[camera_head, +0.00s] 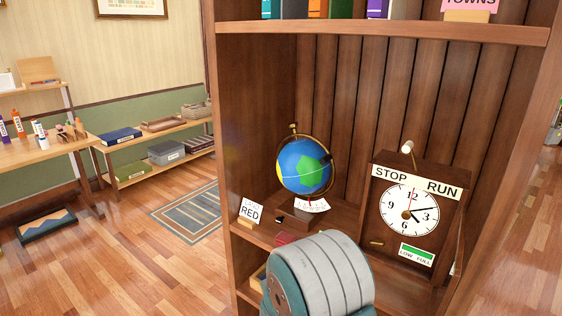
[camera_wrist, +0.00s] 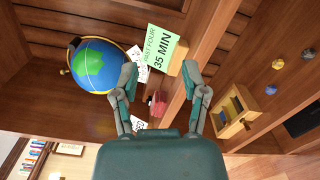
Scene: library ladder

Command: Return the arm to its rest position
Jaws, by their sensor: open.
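My gripper (camera_wrist: 159,74) shows in the wrist view, with its two fingers spread apart and nothing between the tips. A green card reading "PAST FOUR 35 MIN" (camera_wrist: 160,48) stands beyond the fingertips. A small red object (camera_wrist: 157,104) lies between the fingers but deeper in the scene; I cannot tell the distance. In the head view, a rounded grey and teal part of my arm covers the front of the bookcase shelf. My fingers do not show there.
A globe (camera_head: 304,166) and a clock box marked STOP and RUN (camera_head: 412,214) stand on the shelf (camera_head: 350,218). A "RED" card (camera_head: 250,211) is at its left front. An open wooden box (camera_wrist: 237,112) lies right of my fingers. A patterned rug (camera_head: 190,211) lies on open floor left.

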